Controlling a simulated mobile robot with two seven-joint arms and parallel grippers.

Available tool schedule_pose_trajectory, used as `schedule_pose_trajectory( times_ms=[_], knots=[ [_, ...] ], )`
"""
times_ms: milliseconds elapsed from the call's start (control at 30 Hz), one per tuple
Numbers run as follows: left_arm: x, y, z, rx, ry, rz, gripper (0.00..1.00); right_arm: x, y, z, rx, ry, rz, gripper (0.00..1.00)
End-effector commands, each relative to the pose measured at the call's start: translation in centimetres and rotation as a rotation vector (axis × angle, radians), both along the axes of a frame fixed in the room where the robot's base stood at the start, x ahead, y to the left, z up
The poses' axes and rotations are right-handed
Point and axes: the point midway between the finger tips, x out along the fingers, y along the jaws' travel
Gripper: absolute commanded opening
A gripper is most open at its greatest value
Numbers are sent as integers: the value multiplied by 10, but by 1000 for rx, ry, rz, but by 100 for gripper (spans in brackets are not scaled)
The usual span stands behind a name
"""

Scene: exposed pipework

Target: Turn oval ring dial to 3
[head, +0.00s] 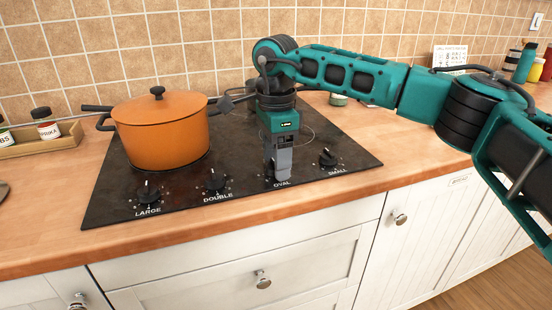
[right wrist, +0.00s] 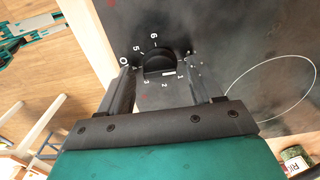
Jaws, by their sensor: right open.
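The oval ring dial (head: 270,183) is a black knob on the front edge of the cooktop, above the printed word OVAL. My right gripper (head: 277,172) points down over it and partly hides it. In the right wrist view the dial (right wrist: 158,61) shows between the fingertips of the open right gripper (right wrist: 157,70), one finger on either side. I cannot tell whether the fingers touch it. Printed numbers surround the dial; the 3 (right wrist: 146,82) is at its lower left. A small white mark shows at its lower edge; I cannot tell the exact setting. My left gripper is not in view.
The small dial (head: 328,157) is close on the right, the double dial (head: 213,180) and large dial (head: 148,191) on the left. An orange pot (head: 160,135) stands on the cooktop (head: 108,208) at the left. Spice jars (head: 45,123) stand farther left.

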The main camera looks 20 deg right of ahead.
Motion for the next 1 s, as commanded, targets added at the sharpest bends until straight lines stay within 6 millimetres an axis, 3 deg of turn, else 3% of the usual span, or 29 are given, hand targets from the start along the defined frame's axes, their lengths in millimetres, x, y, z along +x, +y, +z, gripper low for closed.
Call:
schedule_pose_trajectory(
  times_ms=[267,833,1000],
  knots=[
    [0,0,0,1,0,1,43,0,0,-1,0,0,0,64],
    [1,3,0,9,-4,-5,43,0,0,-1,1,1,0,9],
    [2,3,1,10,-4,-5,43,0,0,-1,0,1,-7,9]
  ],
)
